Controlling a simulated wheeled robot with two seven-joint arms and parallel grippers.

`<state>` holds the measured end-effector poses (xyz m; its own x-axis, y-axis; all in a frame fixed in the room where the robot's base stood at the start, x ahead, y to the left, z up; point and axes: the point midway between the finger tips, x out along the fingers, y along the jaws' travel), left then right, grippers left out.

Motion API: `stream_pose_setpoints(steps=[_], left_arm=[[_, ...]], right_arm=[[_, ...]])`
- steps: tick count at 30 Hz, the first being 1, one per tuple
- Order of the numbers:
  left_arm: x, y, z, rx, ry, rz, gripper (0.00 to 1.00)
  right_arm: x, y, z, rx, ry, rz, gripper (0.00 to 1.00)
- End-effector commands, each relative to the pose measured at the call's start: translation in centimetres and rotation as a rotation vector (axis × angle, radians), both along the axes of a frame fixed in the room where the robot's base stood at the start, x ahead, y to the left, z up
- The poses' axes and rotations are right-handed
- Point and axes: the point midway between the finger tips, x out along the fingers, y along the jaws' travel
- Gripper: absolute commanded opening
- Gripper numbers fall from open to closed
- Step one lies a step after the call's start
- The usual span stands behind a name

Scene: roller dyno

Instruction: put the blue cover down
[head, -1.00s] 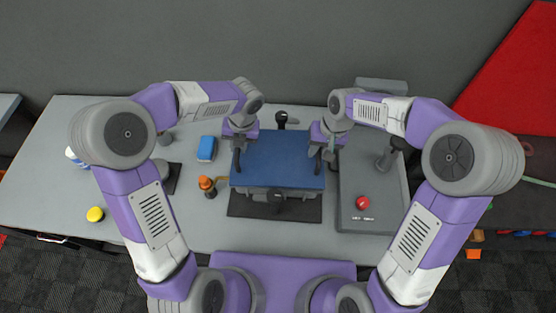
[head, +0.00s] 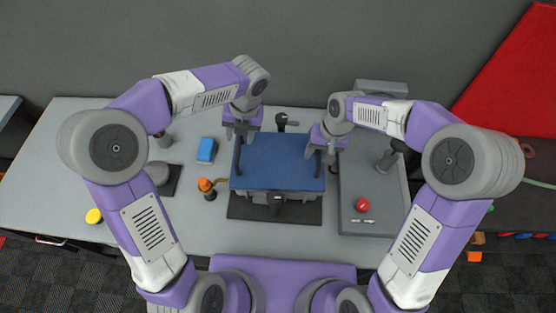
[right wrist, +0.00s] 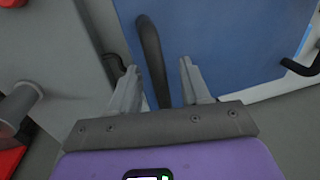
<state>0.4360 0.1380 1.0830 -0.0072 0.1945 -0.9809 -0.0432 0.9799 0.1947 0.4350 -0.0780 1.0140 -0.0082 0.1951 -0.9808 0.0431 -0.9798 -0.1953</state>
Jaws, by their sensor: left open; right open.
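The blue cover (head: 278,163) lies flat on the grey machine in the middle of the table, with a black handle at its left and right edges. My left gripper (head: 240,137) is open, at the far end of the left handle (head: 237,160) and apparently clear of it. My right gripper (head: 321,152) is open over the right edge. In the right wrist view, its two fingers (right wrist: 160,88) stand apart on either side of the black handle (right wrist: 150,55), with the cover (right wrist: 225,45) beyond. I cannot tell whether the fingers touch that handle.
A grey control panel with a red button (head: 362,205) lies right of the cover. An orange-topped object (head: 207,187) and a blue block (head: 207,150) stand to its left. The table's left part has free room.

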Motion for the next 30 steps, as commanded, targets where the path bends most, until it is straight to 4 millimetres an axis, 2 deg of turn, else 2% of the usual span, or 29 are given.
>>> stream_pose_setpoints(steps=[1, 6, 11, 14, 17, 24, 30], left_arm=[[0.1, -0.3, 1.1, -0.001, -0.004, 0.0, 0.47], [0.1, -0.8, 3.7, -0.001, -0.002, 0.0, 0.47], [0.0, -1.0, 4.8, 0.0, 0.0, 0.0, 0.47], [0.0, -1.0, 4.9, 0.0, 0.001, 0.0, 0.47], [0.0, -1.0, 4.9, 0.0, 0.001, 0.0, 0.47], [0.0, -1.0, 4.9, 0.0, 0.001, 0.0, 0.47], [0.0, -1.0, 4.9, 0.001, 0.001, 0.0, 0.47]], right_arm=[[0.0, 0.0, 0.0, 0.0, 0.0, 0.0, 0.47], [0.0, 0.0, 0.0, 0.0, 0.0, 0.0, 0.47], [0.0, 0.0, 0.1, 0.0, -0.001, 0.0, 0.47], [0.1, -0.2, 1.0, 0.0, -0.003, -0.001, 0.47], [0.1, -0.5, 2.6, 0.001, -0.006, -0.001, 0.47], [0.1, -1.5, 7.7, 0.001, -0.006, -0.001, 0.47], [0.2, -2.1, 10.7, 0.0, -0.003, 0.0, 0.47]])
